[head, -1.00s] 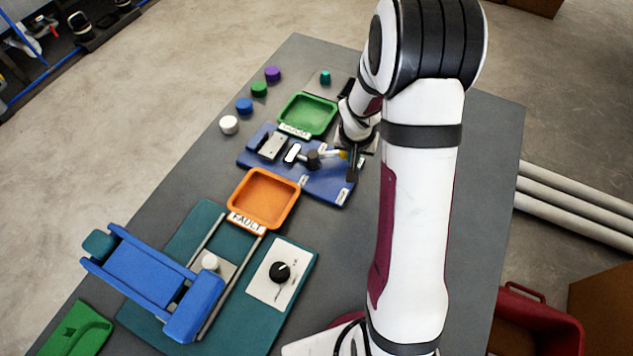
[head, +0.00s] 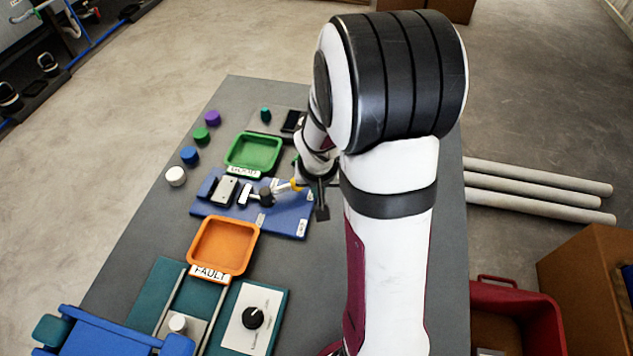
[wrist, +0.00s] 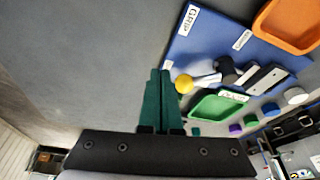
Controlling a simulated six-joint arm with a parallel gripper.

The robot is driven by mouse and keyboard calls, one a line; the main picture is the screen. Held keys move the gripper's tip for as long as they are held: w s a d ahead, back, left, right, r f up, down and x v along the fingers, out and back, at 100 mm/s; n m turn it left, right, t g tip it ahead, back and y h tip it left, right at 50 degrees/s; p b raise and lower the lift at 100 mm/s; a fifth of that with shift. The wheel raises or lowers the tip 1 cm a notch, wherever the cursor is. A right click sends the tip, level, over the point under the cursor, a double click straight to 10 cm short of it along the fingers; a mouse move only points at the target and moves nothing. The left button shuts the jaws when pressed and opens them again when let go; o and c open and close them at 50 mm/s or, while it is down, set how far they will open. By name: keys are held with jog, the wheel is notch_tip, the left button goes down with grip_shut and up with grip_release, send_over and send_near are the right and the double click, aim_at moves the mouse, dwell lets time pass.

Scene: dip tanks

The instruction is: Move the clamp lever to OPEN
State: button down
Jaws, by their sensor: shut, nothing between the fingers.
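The clamp lever (head: 285,187) is a pale arm with a yellow knob at its end, on a dark pivot on the blue plate (head: 240,221). In the wrist view the yellow knob (wrist: 184,84) and pale shaft (wrist: 207,79) lie just right of my fingers. My gripper (wrist: 160,73) has green fingers, closed together and empty. They appear beside the knob; I cannot tell whether they touch it. A label reading GRIP (wrist: 179,33) shows on the plate; a second label (wrist: 242,39) is too small to read. My arm partly hides the gripper in the head view.
A green tray (head: 254,153) stands behind the plate and an orange tray labelled FAULT (head: 224,245) in front. Several coloured knobs line the left table edge. A black dial (head: 253,318) is at the front. Grey table left of my fingers is clear in the wrist view.

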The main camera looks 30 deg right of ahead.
jog(key=d+v, duration=0.1)
jog(key=v, duration=0.5)
jog(key=shift+s, duration=0.3)
jog(key=shift+a+r, duration=0.1)
jog(key=shift+r, duration=0.05)
